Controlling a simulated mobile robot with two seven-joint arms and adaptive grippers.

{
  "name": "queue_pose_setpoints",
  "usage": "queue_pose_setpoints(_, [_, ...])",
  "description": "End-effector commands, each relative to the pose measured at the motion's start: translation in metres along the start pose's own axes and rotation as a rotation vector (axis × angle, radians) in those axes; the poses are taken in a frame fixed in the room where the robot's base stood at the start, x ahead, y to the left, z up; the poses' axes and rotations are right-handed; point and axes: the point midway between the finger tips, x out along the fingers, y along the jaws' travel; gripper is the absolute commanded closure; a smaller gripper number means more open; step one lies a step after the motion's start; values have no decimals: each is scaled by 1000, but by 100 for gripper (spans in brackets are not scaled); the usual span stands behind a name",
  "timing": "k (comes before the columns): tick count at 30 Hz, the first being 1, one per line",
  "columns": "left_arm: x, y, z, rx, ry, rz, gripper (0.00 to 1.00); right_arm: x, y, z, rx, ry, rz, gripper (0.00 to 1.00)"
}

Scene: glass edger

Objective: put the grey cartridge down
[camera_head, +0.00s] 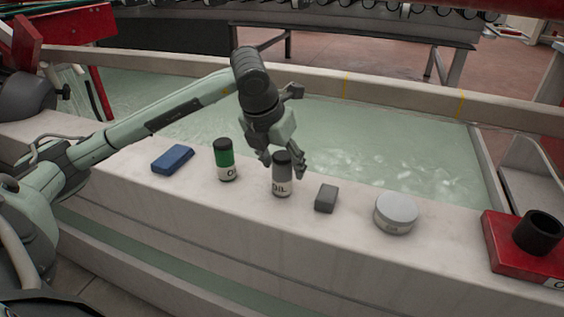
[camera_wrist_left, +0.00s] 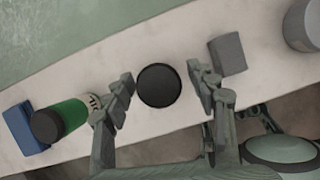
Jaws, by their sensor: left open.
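The grey cartridge (camera_head: 282,177) has a black cap and a white label reading OIL. It stands upright on the pale stone ledge (camera_head: 330,232). My left gripper (camera_head: 283,165) is right at it, pointing down from behind. In the left wrist view the cartridge's black cap (camera_wrist_left: 158,85) lies between the two open fingers, with a gap visible on each side. The fingers do not appear to touch it.
Left of the cartridge stand a green cartridge (camera_head: 224,160) and a blue block (camera_head: 172,159). To its right lie a small grey block (camera_head: 326,198), a round grey tin (camera_head: 396,214) and a red holder with a black cup (camera_head: 537,232). Behind the ledge is a water basin (camera_head: 390,150).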

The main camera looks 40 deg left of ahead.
Motion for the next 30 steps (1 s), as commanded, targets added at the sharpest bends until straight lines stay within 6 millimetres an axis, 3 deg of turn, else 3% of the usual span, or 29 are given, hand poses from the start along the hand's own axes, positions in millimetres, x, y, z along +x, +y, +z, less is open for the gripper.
queue_pose_setpoints(7, [-2,0,1,0,0,0,43,-2,2,1,2,-9,2,0])
queue_pose_setpoints(10, [-4,0,2,0,0,0,43,-5,10,15,14,-74,19,0])
queue_pose_setpoints(21, [-88,0,3,0,-5,0,43,12,7,16,9,-83,9,0])
queue_pose_setpoints(30, [-121,0,2,-1,-1,0,43,23,5,16,7,-84,3,0])
